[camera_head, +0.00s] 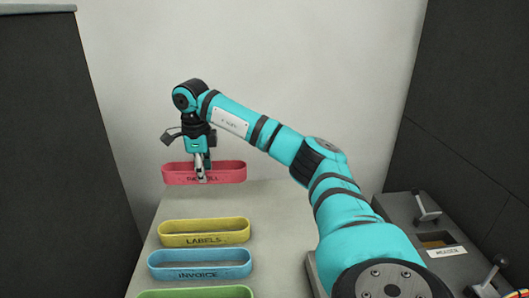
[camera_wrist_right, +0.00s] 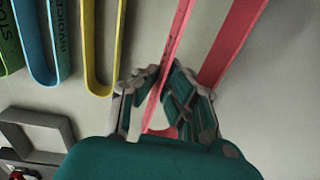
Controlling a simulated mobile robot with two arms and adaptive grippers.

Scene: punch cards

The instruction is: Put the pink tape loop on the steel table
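The pink tape loop (camera_head: 233,173) is at the far end of the pale grey table (camera_head: 275,235) in the head view, its lower edge overlapping the table's back edge. My right gripper (camera_head: 203,178) points down over its near wall. In the right wrist view the fingers (camera_wrist_right: 167,72) are closed on one wall of the pink loop (camera_wrist_right: 235,45), which passes between them. I cannot tell whether the loop's underside touches the table. My left gripper is in neither view.
A yellow loop (camera_head: 205,241), a blue loop (camera_head: 200,273) and a green loop (camera_head: 195,293) stand in a row nearer me. A dark machine labelled READER (camera_head: 446,252) with levers is at the right. Dark cabinets flank both sides. Table right of the loops is bare.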

